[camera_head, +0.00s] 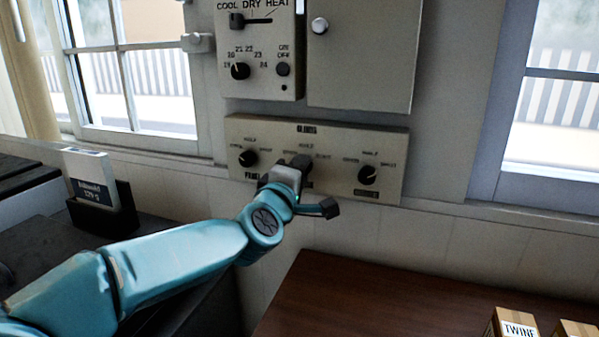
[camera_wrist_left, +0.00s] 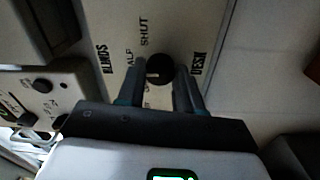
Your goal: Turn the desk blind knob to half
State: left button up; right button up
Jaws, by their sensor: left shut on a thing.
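The pale blinds panel (camera_head: 330,143) is on the wall and carries three knobs in a row. The middle one is the desk knob; in the left wrist view this dark round knob (camera_wrist_left: 159,68) sits beside the word DESK. Its pale mark faces left, near the HALF lettering; the exact setting is hard to read. My left gripper (camera_head: 297,164) is at the panel's middle and hides most of this knob in the head view. In the left wrist view, the fingers of my left gripper (camera_wrist_left: 160,84) are on both sides of the knob, shut on it. My right gripper is not in view.
The panel's left knob (camera_head: 248,158) and right knob (camera_head: 367,174) flank my gripper closely. A climate control panel (camera_head: 262,82) and a grey wall box (camera_head: 362,60) are above. A brown desk (camera_head: 370,295) with a TWINE box (camera_head: 513,326) is below. A black holder (camera_head: 105,216) stands left.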

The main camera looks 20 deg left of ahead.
pick_arm(q)
jog(key=shift+r, duration=0.1)
jog(key=o, duration=1)
jog(key=shift+o, duration=0.2)
jog(key=s, duration=1.6)
jog(key=shift+f+b, duration=0.35)
jog(key=shift+b, duration=0.05)
jog(key=shift+s+a, duration=0.15)
